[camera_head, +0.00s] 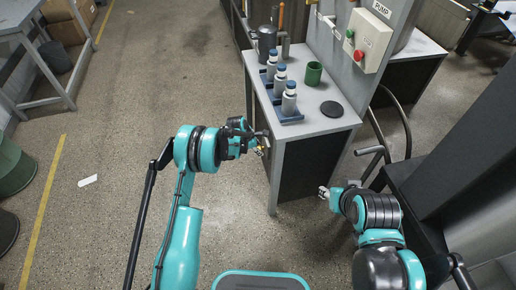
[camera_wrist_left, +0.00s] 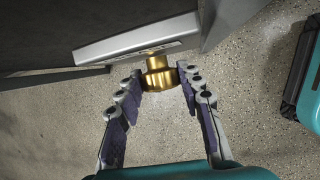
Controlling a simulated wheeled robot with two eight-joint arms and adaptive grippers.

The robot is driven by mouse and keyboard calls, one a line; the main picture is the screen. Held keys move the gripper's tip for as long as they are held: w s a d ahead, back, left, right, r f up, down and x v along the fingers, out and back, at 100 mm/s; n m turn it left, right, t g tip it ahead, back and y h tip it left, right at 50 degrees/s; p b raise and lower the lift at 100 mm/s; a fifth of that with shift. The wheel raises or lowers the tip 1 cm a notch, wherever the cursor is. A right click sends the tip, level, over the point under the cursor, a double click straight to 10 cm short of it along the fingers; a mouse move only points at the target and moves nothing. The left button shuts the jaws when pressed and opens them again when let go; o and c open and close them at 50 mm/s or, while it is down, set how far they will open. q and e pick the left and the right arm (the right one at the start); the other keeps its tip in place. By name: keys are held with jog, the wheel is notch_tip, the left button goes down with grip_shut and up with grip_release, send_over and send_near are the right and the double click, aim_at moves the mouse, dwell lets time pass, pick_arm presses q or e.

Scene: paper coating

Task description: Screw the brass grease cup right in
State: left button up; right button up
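The brass grease cup (camera_wrist_left: 160,76) sits at the edge of a grey metal plate (camera_wrist_left: 135,38) in the left wrist view, its narrower neck towards the plate. My left gripper (camera_wrist_left: 160,72) has its fingertips on either side of the cup and appears shut on it. In the head view my left gripper (camera_head: 258,146) is beside the left side of the grey bench, with a small bit of brass showing at its tips. My right gripper (camera_head: 324,192) is low at the bench's right front, away from the cup; its fingers are too small to read.
The grey bench (camera_head: 318,125) carries several blue-capped bottles (camera_head: 289,99), a green cup (camera_head: 314,73), a black disc (camera_head: 332,109) and a dark jug (camera_head: 266,40). A control box (camera_head: 368,40) and black hoses stand to the right. Floor on the left is mostly open.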

pick_arm(q)
jog(key=shift+s+t, duration=0.1)
jog(key=shift+t, duration=0.2)
jog(key=t, duration=0.3)
jog(key=shift+s+d+f+m+y, duration=0.1)
jog(key=shift+s+f+m+y, duration=0.1)
jog(key=shift+m+y, duration=0.2)
jog(key=shift+s+m+t+y, duration=0.1)
jog(key=shift+m+t+y, duration=0.3)
jog(key=shift+t, duration=1)
jog(key=o, duration=1.2)
jog(key=shift+c, duration=0.2)
notch_tip(320, 180, up, 10)
jog(key=shift+f, duration=0.1)
